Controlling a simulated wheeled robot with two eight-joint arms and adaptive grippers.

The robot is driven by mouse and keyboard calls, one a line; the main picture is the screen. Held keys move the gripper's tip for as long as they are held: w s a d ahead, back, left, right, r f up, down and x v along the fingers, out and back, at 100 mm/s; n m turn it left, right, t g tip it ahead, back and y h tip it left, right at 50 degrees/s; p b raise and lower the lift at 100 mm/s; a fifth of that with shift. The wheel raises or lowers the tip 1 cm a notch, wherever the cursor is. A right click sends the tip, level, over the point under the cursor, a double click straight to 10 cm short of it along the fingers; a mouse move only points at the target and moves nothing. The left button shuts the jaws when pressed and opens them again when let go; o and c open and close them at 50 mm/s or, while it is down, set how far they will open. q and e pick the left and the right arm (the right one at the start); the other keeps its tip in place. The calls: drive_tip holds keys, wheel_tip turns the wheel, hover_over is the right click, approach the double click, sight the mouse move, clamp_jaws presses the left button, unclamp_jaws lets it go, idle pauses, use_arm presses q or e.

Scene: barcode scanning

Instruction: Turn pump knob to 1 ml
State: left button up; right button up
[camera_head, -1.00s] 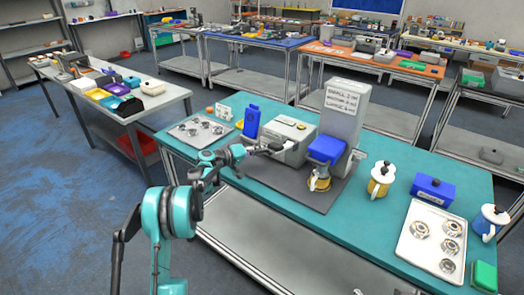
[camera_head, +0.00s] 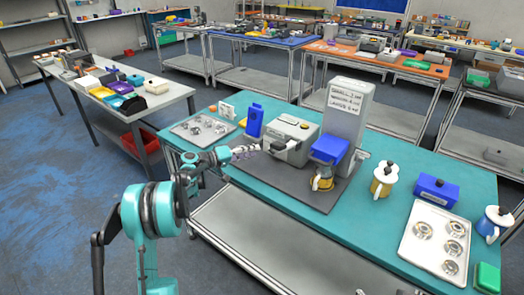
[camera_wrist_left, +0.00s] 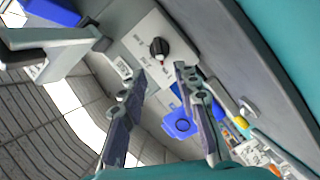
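The pump looks to be the light grey box (camera_head: 297,135) on the dark mat in the head view. In the left wrist view, a black knob (camera_wrist_left: 158,48) with a white base and a red mark sits on a pale panel (camera_wrist_left: 140,42). I cannot read its scale or setting. My left gripper (camera_wrist_left: 162,76) is open and empty, its fingers apart, with the knob beyond the fingertips. In the head view the left gripper (camera_head: 252,151) is at the left of the grey box. My right gripper is not in view.
A tall grey machine (camera_head: 347,105) with a size label and blue part (camera_head: 329,149) stands right of the box. A blue container (camera_head: 254,121) stands behind left.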

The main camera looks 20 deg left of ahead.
use_arm(q)
drive_tip(key=shift+v, duration=2.3)
